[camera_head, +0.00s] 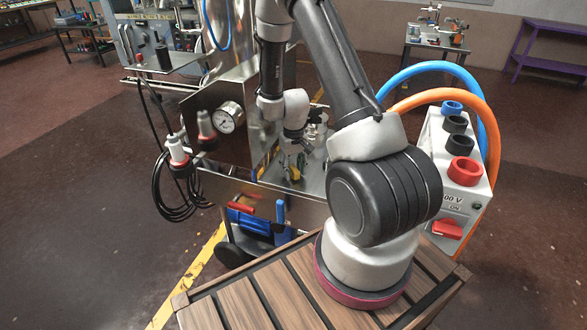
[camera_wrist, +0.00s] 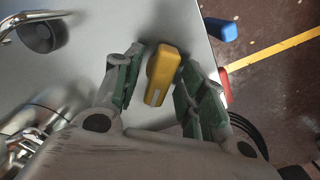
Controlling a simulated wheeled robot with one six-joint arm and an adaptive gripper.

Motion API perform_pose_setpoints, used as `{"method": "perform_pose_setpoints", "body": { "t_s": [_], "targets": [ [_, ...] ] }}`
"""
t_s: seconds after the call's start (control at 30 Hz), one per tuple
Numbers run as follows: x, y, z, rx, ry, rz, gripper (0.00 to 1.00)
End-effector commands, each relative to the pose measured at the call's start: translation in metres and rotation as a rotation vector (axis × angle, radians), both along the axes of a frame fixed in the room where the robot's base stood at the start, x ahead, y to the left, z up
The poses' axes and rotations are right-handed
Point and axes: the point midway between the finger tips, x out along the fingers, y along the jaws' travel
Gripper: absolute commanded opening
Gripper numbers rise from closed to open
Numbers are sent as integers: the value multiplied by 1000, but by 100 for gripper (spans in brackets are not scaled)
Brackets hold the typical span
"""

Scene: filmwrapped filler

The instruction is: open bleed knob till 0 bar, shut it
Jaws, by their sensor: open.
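A yellow handle (camera_wrist: 162,75), which looks like the bleed knob, stands over a grey metal surface in the wrist view. It has a pale mark near its lower end. My gripper (camera_wrist: 163,60) is open, with one green-padded finger on each side of the handle and gaps visible between. In the head view my gripper (camera_head: 293,160) is low at the metal cabinet, and a little yellow (camera_head: 295,173) shows by it. A round white pressure gauge (camera_head: 230,117) is on the cabinet's left face; its reading is too small to tell.
Cables and a white-red plug (camera_head: 178,150) hang left of the gauge. A white box with sockets and a red switch (camera_head: 447,229) stands right, with blue and orange hoses (camera_head: 491,125) above. Metal pipework (camera_wrist: 30,125) lies left in the wrist view. A slatted wooden top (camera_head: 235,305) is in front.

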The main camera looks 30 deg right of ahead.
Motion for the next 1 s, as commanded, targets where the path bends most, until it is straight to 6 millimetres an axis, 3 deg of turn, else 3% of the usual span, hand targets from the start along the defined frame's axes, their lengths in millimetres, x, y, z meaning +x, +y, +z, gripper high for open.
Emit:
{"method": "perform_pose_setpoints", "body": {
  "t_s": [0.17, 0.63, 0.8, 1.0],
  "targets": [
    [1, 0, 10, 0, -3, 0, 41],
    [1, 0, 103, 0, -3, 0, 41],
    [0, 0, 118, 0, -1, 0, 41],
    [0, 0, 120, 0, 0, 0, 41]
  ]
}}
